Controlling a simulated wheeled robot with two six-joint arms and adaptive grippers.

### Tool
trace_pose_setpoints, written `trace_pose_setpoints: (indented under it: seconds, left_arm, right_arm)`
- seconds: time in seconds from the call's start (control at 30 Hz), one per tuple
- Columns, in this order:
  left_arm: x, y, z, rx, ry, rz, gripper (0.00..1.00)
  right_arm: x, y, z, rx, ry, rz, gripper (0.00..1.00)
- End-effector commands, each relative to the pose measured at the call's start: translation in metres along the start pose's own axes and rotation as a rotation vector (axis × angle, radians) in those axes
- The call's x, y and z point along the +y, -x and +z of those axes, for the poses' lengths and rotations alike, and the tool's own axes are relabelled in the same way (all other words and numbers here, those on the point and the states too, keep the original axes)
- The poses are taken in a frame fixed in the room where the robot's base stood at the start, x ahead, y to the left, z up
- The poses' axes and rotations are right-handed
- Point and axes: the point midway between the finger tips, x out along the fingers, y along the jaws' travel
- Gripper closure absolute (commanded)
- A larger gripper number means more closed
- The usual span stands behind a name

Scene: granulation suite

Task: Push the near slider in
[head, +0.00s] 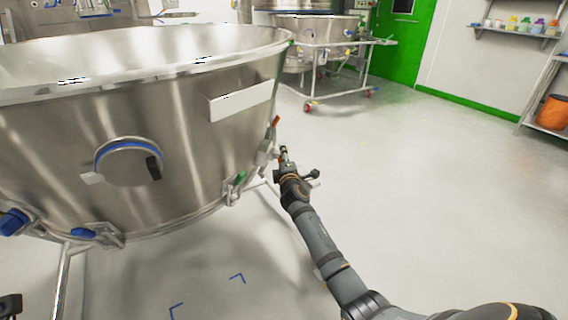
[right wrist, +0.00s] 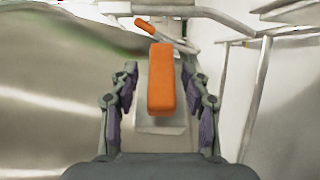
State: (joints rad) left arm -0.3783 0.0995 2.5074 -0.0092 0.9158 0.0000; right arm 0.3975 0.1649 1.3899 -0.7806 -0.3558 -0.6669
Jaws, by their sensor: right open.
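A large steel bowl (head: 200,130) fills the left of the head view, with small fittings along its right side. In the right wrist view an orange handle (right wrist: 160,80), apparently the near slider, stands on a pale metal plate (right wrist: 162,126). A second, smaller orange handle (right wrist: 145,26) is farther off. My right gripper (head: 284,154) is beside the bowl's right edge. Its open fingers (right wrist: 160,95) are on both sides of the near orange handle, with a visible gap on each side. A dark part at the bottom left corner, perhaps my left gripper (head: 10,306), is mostly cut off.
A round access port (head: 128,160) and a blank label plate (head: 240,101) are on the bowl's wall. Pale frame tubes (right wrist: 258,95) run to the right of the gripper. A second vessel on a wheeled frame (head: 325,80) stands behind. The floor to the right (head: 440,180) is clear.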

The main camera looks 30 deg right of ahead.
Motion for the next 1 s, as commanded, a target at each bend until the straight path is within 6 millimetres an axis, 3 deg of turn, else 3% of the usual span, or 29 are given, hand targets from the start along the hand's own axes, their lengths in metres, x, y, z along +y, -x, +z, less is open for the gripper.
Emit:
trace_pose_setpoints:
  seconds: [0.3,0.5,1.0]
  left_arm:
    - [0.0,0.0,0.0,0.001,0.0,0.0,1.0]
    - [0.0,0.0,0.0,0.001,0.0,0.0,1.0]
    - [0.0,0.0,0.0,0.001,0.0,0.0,1.0]
  right_arm:
    - [-0.002,0.074,-0.001,0.003,-0.002,-0.003,0.53]
    - [-0.001,0.104,-0.001,0.003,-0.002,-0.001,0.53]
    - [0.0,0.111,-0.001,0.002,-0.002,-0.001,0.53]
